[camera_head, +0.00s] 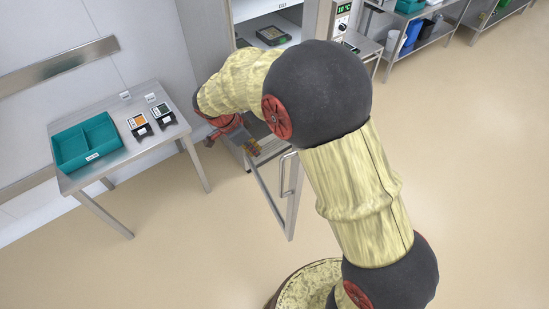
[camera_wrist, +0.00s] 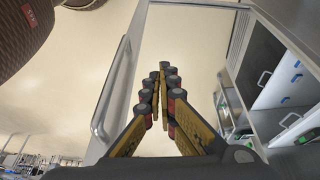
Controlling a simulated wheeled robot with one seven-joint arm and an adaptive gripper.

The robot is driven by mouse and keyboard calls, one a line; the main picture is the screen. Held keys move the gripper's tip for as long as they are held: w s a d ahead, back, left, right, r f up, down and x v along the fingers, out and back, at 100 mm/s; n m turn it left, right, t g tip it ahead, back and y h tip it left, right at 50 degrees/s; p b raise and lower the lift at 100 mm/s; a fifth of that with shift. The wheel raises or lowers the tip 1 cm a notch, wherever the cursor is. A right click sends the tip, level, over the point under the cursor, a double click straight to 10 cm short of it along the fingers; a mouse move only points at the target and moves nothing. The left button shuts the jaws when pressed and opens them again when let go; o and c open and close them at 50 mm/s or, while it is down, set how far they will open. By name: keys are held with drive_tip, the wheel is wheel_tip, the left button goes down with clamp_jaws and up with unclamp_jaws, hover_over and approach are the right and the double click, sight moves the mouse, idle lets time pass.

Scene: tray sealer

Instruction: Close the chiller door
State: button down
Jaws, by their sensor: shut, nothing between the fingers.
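The chiller door (camera_head: 291,222) stands open, swung out into the room; it has a metal frame around a clear pane and a bar handle (camera_head: 290,174). In the wrist view the door frame (camera_wrist: 121,98) runs along the left, with its handle (camera_wrist: 103,104) on the outer side. The chiller (camera_head: 262,8) is behind, its open inside (camera_wrist: 283,82) at the right of the wrist view. My gripper (camera_head: 253,147) is low near the chiller opening, on the inner side of the door. In the wrist view my gripper (camera_wrist: 160,82) has its fingers together and empty. Contact with the door cannot be told.
A steel table (camera_head: 118,160) at left holds a teal divided bin (camera_head: 86,145) and two small packs (camera_head: 139,125). A dark tray (camera_head: 272,35) lies inside the chiller. Steel shelving (camera_head: 425,35) stands at back right. The floor at right is clear. My arm hides part of the chiller.

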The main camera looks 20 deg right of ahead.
drive_tip(key=w+d+f+m, duration=0.1)
drive_tip(key=d+f, duration=0.6)
drive_tip(key=f, duration=0.2)
drive_tip(key=shift+d+f+b, duration=0.15)
drive_tip(key=shift+d+b, duration=0.15)
drive_tip(key=shift+d, duration=0.05)
